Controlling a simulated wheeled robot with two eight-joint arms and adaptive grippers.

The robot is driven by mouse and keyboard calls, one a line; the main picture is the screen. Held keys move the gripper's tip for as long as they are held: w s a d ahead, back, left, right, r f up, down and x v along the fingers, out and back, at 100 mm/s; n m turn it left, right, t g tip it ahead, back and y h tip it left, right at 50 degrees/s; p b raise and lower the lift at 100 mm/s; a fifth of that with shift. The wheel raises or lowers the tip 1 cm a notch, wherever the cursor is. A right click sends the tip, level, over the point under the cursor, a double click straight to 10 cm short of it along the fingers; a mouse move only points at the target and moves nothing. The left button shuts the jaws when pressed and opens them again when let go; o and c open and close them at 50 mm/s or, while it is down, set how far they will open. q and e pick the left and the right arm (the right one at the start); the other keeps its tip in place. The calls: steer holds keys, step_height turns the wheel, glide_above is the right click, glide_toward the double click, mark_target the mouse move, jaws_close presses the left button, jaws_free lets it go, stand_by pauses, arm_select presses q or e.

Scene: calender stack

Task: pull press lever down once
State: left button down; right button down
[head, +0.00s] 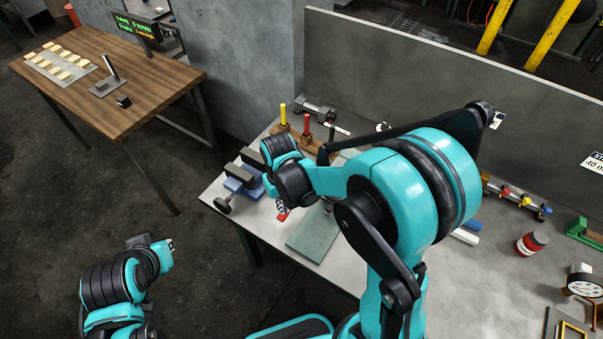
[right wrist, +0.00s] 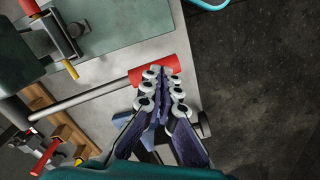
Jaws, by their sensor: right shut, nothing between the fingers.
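The press lever shows in the right wrist view as a grey rod (right wrist: 85,100) ending in a red grip (right wrist: 142,76). The red grip also shows in the head view (head: 283,215), mostly hidden by my right arm. My right gripper (right wrist: 161,75) is shut and empty. Its fingertips overlap the red grip in the picture; whether they touch it I cannot tell. The press's green base plate (head: 312,236) lies on the grey bench, and most of the press is behind my arm. My left arm is low at the left, with its gripper end (head: 169,245) too small to read.
A blue vise (head: 243,186) stands at the bench's left edge. A wooden rack (head: 291,139) with coloured handles is behind my right wrist. A red jar (head: 531,243) and a dial gauge (head: 584,285) stand at the right. A wooden table (head: 140,85) is at the far left.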

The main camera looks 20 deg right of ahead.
steer(key=shift+f, duration=0.2)
step_height(320, 180, up, 17)
steer(key=p, duration=1.2)
steer(key=shift+p, duration=0.3)
stand_by(0.3)
